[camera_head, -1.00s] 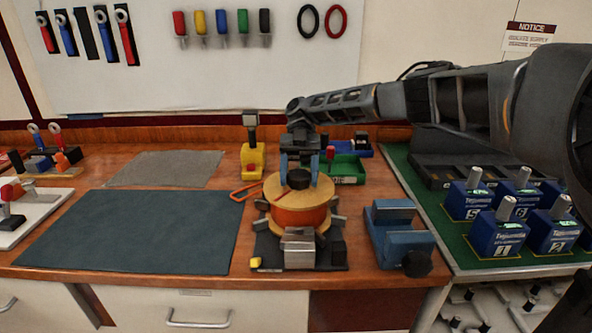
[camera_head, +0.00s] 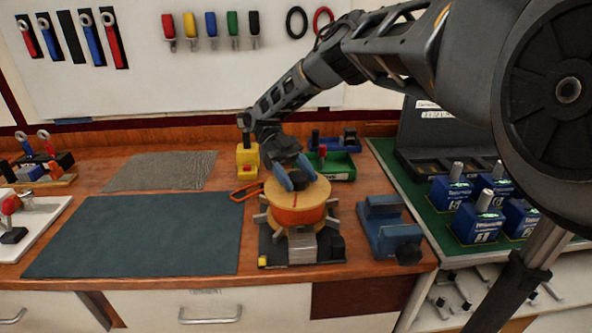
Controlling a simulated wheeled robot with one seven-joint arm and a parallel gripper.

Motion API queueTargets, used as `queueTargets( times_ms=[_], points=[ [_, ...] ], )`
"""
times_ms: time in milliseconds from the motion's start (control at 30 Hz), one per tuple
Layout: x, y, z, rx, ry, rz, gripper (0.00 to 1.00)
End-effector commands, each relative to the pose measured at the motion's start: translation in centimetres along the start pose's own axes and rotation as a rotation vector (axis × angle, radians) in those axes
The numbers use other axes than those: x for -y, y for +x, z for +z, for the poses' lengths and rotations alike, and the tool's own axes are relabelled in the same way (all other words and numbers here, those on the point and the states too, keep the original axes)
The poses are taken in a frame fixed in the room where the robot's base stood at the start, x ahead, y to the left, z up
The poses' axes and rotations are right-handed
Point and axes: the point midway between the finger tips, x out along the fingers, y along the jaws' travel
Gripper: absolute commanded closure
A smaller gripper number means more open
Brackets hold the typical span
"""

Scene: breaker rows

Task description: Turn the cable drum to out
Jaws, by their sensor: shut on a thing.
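The cable drum (camera_head: 300,212) is an orange drum with a pale wooden top disc. It stands upright on a dark base (camera_head: 268,254) with grey lugs around it and a small yellow block at the front left corner. A thin red line shows on the top disc, running roughly front to back. My gripper (camera_head: 294,182) comes down from above and behind. Its blue fingers are shut on the dark knob (camera_head: 299,180) at the top of the drum. The fingers partly hide the knob. I cannot read any "out" mark.
A blue vise-like block (camera_head: 388,228) stands right of the drum. A yellow block (camera_head: 247,158) and a green tray (camera_head: 330,166) are behind it. A dark mat (camera_head: 135,235) lies to the left. Numbered blue units (camera_head: 480,225) stand on the green mat at the right.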

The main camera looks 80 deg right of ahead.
Motion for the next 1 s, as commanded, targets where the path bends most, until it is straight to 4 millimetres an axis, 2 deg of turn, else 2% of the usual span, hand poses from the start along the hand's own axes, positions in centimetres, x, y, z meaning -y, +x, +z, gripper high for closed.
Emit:
queueTargets(
  times_ms=[333,900,933,1000],
  points=[
    [-0.33,0.18,0.12,-0.002,-0.066,-0.139,0.94],
    [-0.26,0.18,0.2,-0.002,-0.077,-0.167,0.94],
    [-0.26,0.18,0.2,-0.002,-0.077,-0.167,0.37],
    [-0.24,0.17,0.18,-0.002,-0.076,-0.167,0.31]
  ],
)
